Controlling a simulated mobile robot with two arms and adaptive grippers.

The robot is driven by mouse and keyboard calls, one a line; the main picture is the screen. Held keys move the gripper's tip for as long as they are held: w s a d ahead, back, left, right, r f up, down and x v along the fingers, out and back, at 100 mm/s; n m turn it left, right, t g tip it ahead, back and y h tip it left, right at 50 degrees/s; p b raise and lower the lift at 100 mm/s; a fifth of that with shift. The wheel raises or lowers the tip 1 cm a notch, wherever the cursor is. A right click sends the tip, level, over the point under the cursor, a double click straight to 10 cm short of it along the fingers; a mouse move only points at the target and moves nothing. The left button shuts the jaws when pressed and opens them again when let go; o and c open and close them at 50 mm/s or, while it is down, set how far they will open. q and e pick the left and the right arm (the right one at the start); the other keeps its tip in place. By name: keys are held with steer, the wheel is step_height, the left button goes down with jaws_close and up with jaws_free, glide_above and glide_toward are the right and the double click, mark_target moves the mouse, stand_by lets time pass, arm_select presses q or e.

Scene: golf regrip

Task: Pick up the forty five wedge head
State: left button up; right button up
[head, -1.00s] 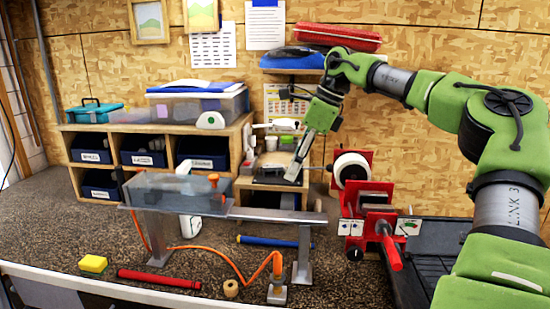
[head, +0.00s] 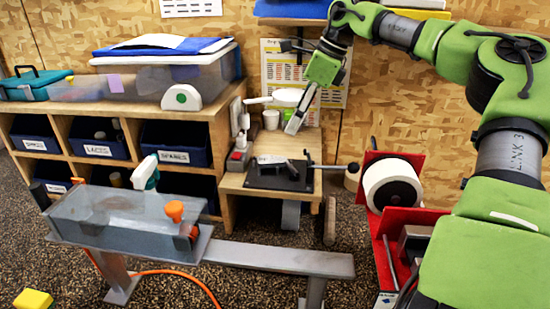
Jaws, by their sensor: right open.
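My right gripper (head: 298,118) hangs open and empty at the back, above a small wooden stand (head: 238,183). Its grey fingers point down and to the left, and they appear clear of the stand. A black plate (head: 268,183) lies on the stand with a small grey metal piece (head: 283,165) on it. I cannot tell whether this piece is the forty five wedge head, and no mark on it is readable. My left gripper is not in view.
Labelled dark bins (head: 175,144) fill a wooden shelf at the left, with a clear tub (head: 150,82) on top. A grey trough (head: 120,225) and rail stand in front. A red machine with a white roll (head: 392,187) is at the right.

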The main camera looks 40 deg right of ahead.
steer(key=p, duration=0.1)
glide_toward(273, 160)
steer(key=shift+w+f, duration=0.2)
steer(key=shift+f, duration=0.75)
steer(key=shift+w+f, duration=0.15)
steer(key=shift+f, duration=0.2)
steer(key=shift+w+a+f+p, duration=0.2)
steer(key=shift+f+p, duration=0.2)
steer(key=shift+p, duration=0.2)
steer(key=p+x, duration=0.2)
steer(key=x, duration=0.1)
steer(key=shift+w+a, duration=0.1)
steer(key=shift+a, duration=0.1)
steer(key=shift+w+f, duration=0.3)
steer(key=shift+f, duration=0.35)
steer(key=shift+s+a, duration=0.1)
steer(key=shift+c, duration=0.7)
steer(key=shift+r, duration=0.1)
steer(key=c, duration=1)
